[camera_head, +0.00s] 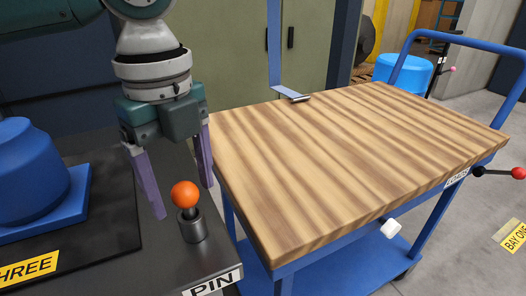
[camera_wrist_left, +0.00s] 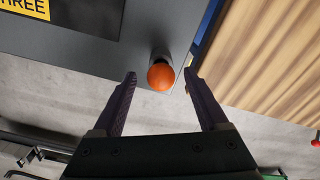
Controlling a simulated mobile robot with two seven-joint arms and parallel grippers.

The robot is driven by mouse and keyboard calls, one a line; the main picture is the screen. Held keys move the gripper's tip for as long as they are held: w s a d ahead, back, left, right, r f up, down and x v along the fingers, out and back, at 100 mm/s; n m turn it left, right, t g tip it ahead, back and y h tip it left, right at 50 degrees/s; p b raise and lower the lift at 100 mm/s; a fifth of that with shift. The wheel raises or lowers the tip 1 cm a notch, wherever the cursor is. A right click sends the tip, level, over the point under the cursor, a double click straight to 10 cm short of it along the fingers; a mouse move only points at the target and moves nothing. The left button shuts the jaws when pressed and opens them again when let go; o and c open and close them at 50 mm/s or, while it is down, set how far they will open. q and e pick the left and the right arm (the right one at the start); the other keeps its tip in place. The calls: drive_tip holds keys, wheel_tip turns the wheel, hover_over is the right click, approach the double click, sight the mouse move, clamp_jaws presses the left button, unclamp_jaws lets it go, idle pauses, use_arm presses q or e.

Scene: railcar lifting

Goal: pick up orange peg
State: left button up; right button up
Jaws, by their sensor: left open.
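The orange peg (camera_head: 185,195) has a round orange knob and stands upright in a dark grey cylindrical holder (camera_head: 193,226) near the corner of a dark table, by the label "PIN". My left gripper (camera_head: 182,198) is open, its two purple fingers pointing down just above and around the knob's level. In the left wrist view the orange knob (camera_wrist_left: 161,76) lies between and just beyond the fingertips of my open left gripper (camera_wrist_left: 162,82). My right gripper is not in view.
A blue cart with a striped wooden top (camera_head: 350,160) stands close to the right. A blue rounded object (camera_head: 28,170) sits on a blue base at the left, by the label "THREE". A blue drum (camera_head: 405,72) stands at the back right.

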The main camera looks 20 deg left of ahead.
sight(189, 209)
use_arm(q)
wheel_tip(189, 209, down, 2)
drive_tip(key=shift+f, duration=0.15)
clamp_jaws()
idle(0.6)
